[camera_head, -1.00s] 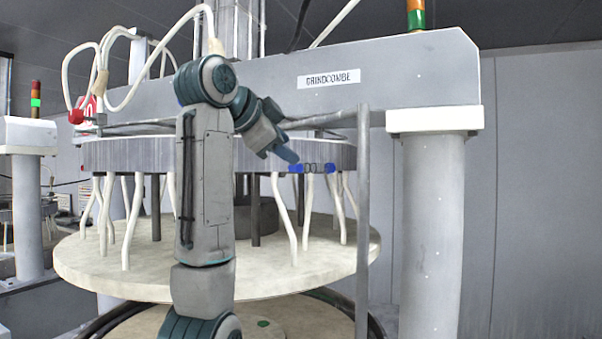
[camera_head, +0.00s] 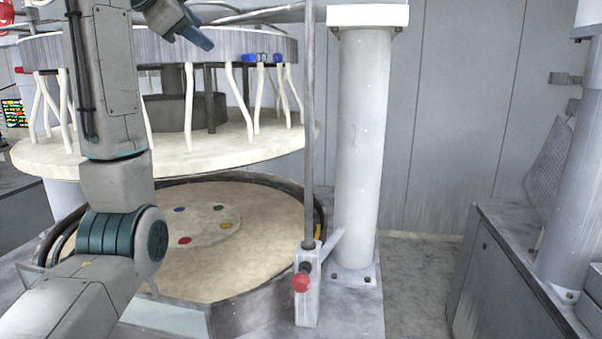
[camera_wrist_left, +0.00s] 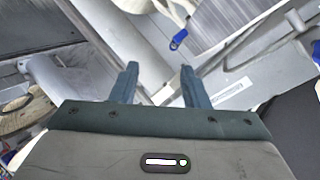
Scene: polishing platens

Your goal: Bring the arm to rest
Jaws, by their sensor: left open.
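My left arm rises on the left of the head view, and its left gripper (camera_head: 203,40) is near the top edge, in front of the grey upper disc. In the left wrist view the same gripper (camera_wrist_left: 158,85) shows two blue fingers held apart with nothing between them. A blue clip (camera_wrist_left: 179,39) is beyond the right finger there, apart from it. In the head view blue clips (camera_head: 262,58) sit at the upper disc's right side, to the right of the gripper. My right gripper is in no view.
The upper disc (camera_head: 110,47) has several white hoses above a cream plate (camera_head: 240,150). Below is a round platen (camera_head: 255,245) with coloured dots. A post with a red knob (camera_head: 300,282) and a thick pillar (camera_head: 360,150) stand right. Floor (camera_head: 420,280) is clear beyond.

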